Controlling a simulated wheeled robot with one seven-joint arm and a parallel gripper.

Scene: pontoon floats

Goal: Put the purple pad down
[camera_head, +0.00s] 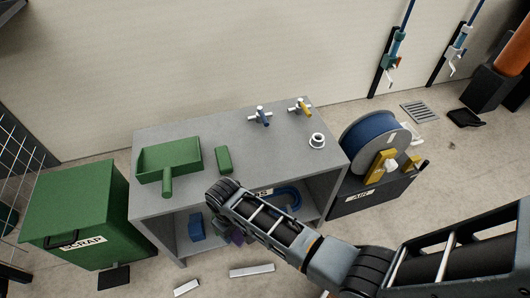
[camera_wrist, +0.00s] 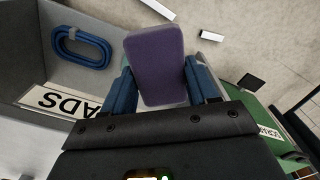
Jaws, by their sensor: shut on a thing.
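The purple pad (camera_wrist: 155,62) is a flat rounded block. In the wrist view it stands between the two blue fingers of my gripper (camera_wrist: 160,85), which is shut on it. In the head view only a small part of the purple pad (camera_head: 236,237) shows beside my arm, in front of the grey bench's lower opening. My gripper (camera_head: 222,228) is mostly hidden there behind my arm. A grey bench (camera_head: 265,145) stands behind, with a lower shelf whose label reads partly "ADS" in the wrist view.
On the bench top are a green dustpan (camera_head: 170,158), a green block (camera_head: 223,160), two valves and a white fitting (camera_head: 317,140). A blue coiled hose (camera_wrist: 82,48) lies on the lower shelf. A green scrap bin (camera_head: 75,215) stands left; white bars (camera_head: 251,270) lie on the floor.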

